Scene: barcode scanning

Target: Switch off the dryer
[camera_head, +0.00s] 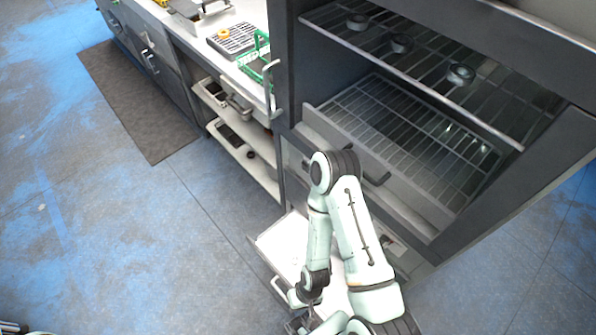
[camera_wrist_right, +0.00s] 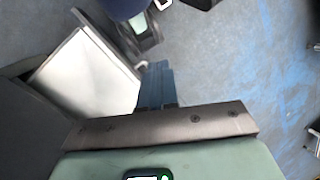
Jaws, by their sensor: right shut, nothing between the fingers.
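The dryer appears to be the large dark cabinet (camera_head: 289,60) with wire racks inside, at the right of the head view. A small light panel with a reddish mark (camera_head: 392,240) shows low on its front, beside my right arm. I cannot tell whether it is the switch. My right gripper is near the bottom edge of the head view, largely hidden by its own wrist. In the right wrist view its blue fingers (camera_wrist_right: 158,72) are together and empty, beside the pale drawer or panel (camera_wrist_right: 88,78) and above the floor. My left gripper cannot be made out.
A white open drawer (camera_head: 278,245) juts out under the cabinet, near my right forearm. A counter (camera_head: 185,32) with a green rack (camera_head: 254,62) and shelves below runs to the upper left.

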